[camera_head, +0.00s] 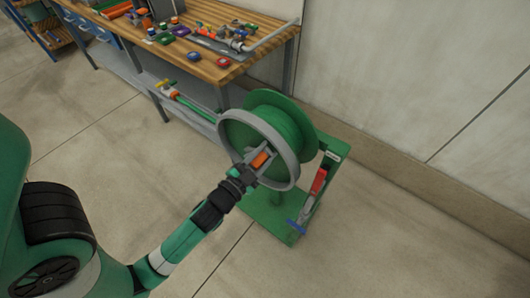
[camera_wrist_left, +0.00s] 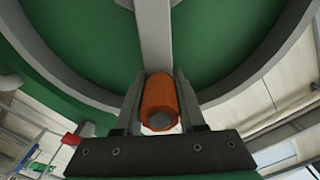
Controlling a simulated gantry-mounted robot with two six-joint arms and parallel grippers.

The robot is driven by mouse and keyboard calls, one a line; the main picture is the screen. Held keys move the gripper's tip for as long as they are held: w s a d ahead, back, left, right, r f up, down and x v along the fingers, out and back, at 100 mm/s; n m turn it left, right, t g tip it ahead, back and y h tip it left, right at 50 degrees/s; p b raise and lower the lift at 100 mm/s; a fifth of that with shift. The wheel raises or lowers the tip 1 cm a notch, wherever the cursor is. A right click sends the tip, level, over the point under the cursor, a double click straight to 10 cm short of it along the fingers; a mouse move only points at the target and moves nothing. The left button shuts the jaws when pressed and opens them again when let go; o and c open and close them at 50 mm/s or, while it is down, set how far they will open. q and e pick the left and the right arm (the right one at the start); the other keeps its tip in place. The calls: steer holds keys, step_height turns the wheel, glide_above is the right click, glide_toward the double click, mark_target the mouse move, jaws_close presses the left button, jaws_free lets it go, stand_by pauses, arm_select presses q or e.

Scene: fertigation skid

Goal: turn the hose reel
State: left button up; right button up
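The hose reel (camera_head: 262,126) is a green drum with a grey rim (camera_head: 229,141), on a green stand to the right of the workbench. A grey spoke (camera_wrist_left: 155,35) crosses the wheel and bears an orange handle (camera_head: 260,159). My left gripper (camera_head: 254,162) is at the near face of the wheel, with its fingers around the handle. In the left wrist view, the handle (camera_wrist_left: 160,101) stands between the two fingers, close against both, and points toward the camera. The gripper looks shut on it. My right gripper is not in view.
The stand's green base (camera_head: 268,215) rests on the floor. A red-handled part (camera_head: 319,181) and a blue part (camera_head: 296,226) are at its right side. A wooden workbench (camera_head: 195,62) with tools and small parts is behind left. The wall is at the right; open floor lies in front.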

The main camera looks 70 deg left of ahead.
arm_select(q)
jaws_close()
stand_by(1.1)
